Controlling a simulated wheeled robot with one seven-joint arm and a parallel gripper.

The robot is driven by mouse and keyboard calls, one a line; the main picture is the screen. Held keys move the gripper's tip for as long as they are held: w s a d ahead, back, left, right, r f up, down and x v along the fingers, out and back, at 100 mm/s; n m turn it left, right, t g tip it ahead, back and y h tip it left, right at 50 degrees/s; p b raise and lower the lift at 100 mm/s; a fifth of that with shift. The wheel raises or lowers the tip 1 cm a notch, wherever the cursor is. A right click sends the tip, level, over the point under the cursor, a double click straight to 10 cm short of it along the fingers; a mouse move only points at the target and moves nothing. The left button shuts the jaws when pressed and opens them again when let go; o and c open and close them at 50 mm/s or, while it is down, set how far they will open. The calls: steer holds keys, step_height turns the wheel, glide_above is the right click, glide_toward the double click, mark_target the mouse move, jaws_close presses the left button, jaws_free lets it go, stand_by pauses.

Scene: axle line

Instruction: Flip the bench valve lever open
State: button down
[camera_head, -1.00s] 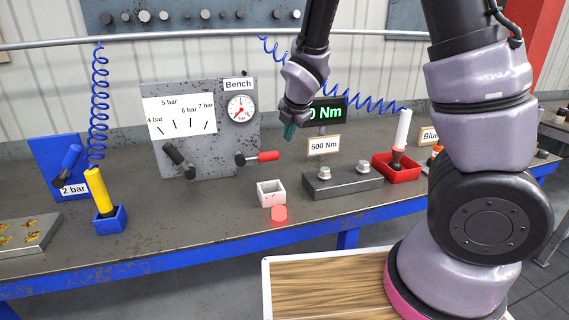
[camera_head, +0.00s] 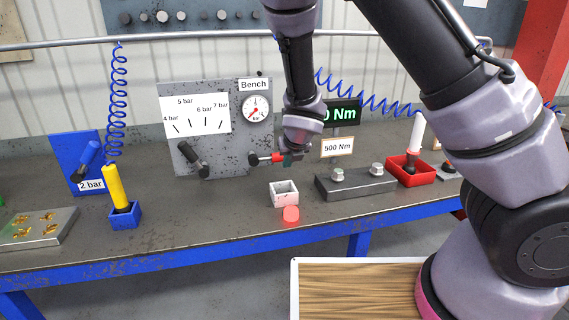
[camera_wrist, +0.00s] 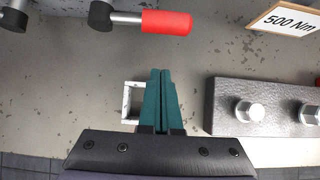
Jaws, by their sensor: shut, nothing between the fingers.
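The bench valve lever has a red handle (camera_head: 276,158) on a dark pivot, low on the right side of the grey Bench panel (camera_head: 215,142). The handle lies roughly level, pointing right. In the wrist view the red handle (camera_wrist: 166,22) lies at the top, just beyond my fingertips. My gripper (camera_head: 290,158) is at the handle's right end in the head view and hides part of it. Its green fingers (camera_wrist: 161,72) are shut together with nothing between them.
A grey block with bolts (camera_head: 355,184) and a 500 Nm sign (camera_head: 337,148) are to the right. A black regulator lever (camera_head: 193,158) is on the panel's left.

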mark_target(282, 160)
steer(key=x, duration=1)
step_height(282, 160, up, 2)
steer(key=shift+w+r, duration=0.15)
steer(key=shift+w, duration=0.05)
steer(key=shift+w+a+r, duration=0.15)
steer(key=shift+w+r, duration=0.05)
steer(key=shift+r, duration=0.65)
steer(key=shift+r+h, duration=0.4)
step_height(282, 160, up, 7)
steer(key=a+n+t+h, duration=0.2)
steer(key=n+h, duration=0.1)
steer(key=h, duration=0.3)
steer(key=shift+s+a+t, duration=0.35)
steer(key=shift+a+t, duration=0.05)
steer(key=shift+a, duration=0.1)
steer(key=shift+f, duration=0.1)
